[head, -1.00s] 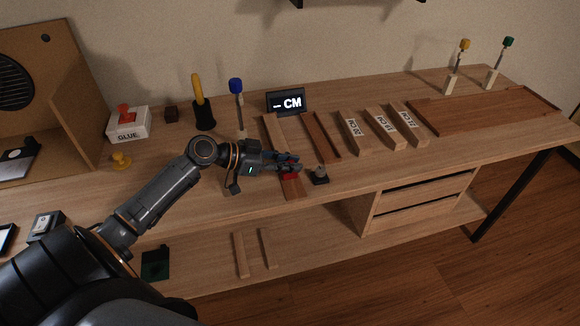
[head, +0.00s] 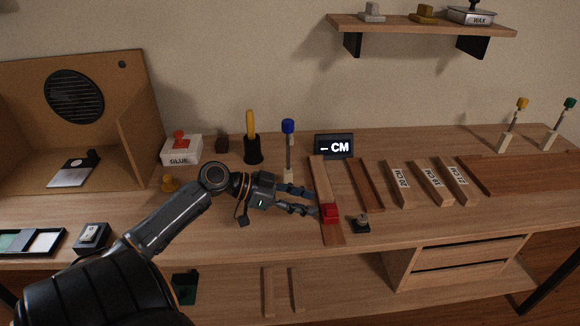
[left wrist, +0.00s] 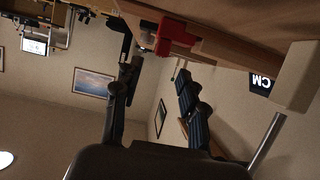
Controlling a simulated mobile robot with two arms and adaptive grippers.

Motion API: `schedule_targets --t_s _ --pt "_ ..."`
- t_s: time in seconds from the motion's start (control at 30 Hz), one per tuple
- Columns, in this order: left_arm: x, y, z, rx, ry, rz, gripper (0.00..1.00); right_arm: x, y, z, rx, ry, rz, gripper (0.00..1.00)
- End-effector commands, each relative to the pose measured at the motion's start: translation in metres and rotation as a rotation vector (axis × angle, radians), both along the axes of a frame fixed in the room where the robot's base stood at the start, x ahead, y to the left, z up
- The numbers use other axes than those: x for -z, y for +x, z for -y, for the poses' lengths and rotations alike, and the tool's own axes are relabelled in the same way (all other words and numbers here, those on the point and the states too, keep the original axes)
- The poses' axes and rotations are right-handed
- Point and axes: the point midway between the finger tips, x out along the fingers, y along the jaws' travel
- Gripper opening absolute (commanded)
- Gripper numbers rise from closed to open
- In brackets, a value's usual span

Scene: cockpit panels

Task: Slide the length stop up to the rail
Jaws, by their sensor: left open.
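The length stop, a red block (head: 329,213), sits on the near part of a brown wooden track (head: 333,236) that runs front to back on the bench. A paler wooden strip (head: 319,175), which may be the rail, lies along the track's far part, with its near end close to the stop. My left gripper (head: 313,201) is open and empty, its fingertips just left of the stop; whether they touch it I cannot tell. The left wrist view shows the red stop (left wrist: 175,36) beyond the parted fingers (left wrist: 158,70). My right gripper is not in view.
A display reading "– CM" (head: 333,147) stands behind the track. A small dark knob (head: 361,223) is right of the stop. A brown wooden piece (head: 366,184) and several labelled blocks (head: 400,185) lie farther right. A blue-topped stick (head: 288,145) stands behind the gripper.

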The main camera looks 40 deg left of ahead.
Motion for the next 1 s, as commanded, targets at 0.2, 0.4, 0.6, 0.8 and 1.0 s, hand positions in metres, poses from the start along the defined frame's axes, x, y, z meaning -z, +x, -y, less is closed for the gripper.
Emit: schedule_targets --t_s 0.2,0.4,0.6,0.8,1.0 --pt "-0.012 -0.023 -0.020 -0.002 -0.003 0.000 0.41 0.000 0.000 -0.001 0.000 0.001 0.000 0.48" --pt "-0.017 -0.031 -0.026 0.000 -0.001 0.000 0.41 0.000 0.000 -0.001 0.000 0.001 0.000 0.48" --pt "-0.017 -0.031 -0.026 0.000 -0.001 0.000 0.41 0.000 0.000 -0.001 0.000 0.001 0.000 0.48" --pt "-0.017 -0.031 -0.026 0.000 -0.001 0.000 0.41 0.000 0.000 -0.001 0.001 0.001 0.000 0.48" --pt "-0.017 -0.031 -0.026 0.000 -0.001 0.000 0.41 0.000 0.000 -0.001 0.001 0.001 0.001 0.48"
